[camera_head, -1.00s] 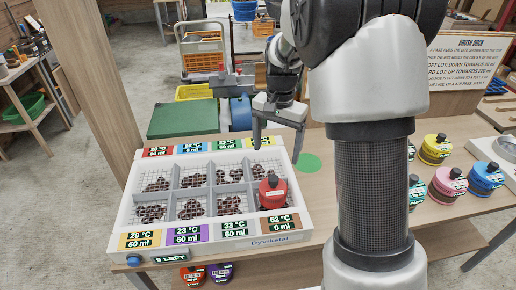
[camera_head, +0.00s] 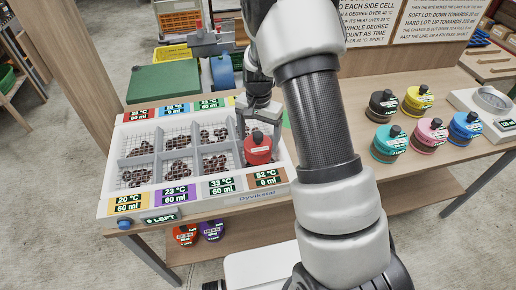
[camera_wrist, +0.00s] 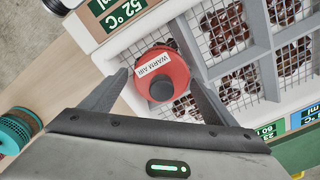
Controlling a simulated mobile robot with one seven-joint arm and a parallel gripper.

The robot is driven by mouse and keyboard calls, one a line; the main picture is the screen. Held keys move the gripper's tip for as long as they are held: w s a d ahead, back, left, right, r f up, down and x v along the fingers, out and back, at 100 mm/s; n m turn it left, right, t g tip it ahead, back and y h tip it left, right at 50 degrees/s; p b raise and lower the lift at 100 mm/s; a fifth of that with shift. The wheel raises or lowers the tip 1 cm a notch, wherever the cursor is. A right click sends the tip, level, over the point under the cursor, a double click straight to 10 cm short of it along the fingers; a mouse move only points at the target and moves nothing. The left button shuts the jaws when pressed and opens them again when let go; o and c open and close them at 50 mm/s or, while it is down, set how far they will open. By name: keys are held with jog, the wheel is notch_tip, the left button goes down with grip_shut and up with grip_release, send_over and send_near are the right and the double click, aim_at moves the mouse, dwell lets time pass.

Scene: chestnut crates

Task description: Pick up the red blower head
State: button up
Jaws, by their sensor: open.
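The red blower head (camera_head: 258,150), a round red cap with a dark knob and a white "WARM AIR" label, sits in the front right cell of the white crate (camera_head: 112,185), behind the "52 °C, 0 ml" tag. It also shows in the wrist view (camera_wrist: 178,62). My gripper (camera_head: 261,130) is directly above that cell with its fingers pointing down. In the wrist view, my gripper (camera_wrist: 158,78) is open, one finger on each side of the head. I cannot tell whether either finger touches it.
Grey dividers and the crate's rim border the head closely. Other cells hold chestnuts (camera_head: 178,168). To the right stand a black head (camera_head: 381,106), a yellow head (camera_head: 417,101), a teal head (camera_head: 389,146), a pink head (camera_head: 427,136) and a blue head (camera_head: 465,128).

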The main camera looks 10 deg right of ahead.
aim_at(258, 147)
jog(key=shift+a+f, duration=0.1)
jog(key=shift+f, duration=2.05)
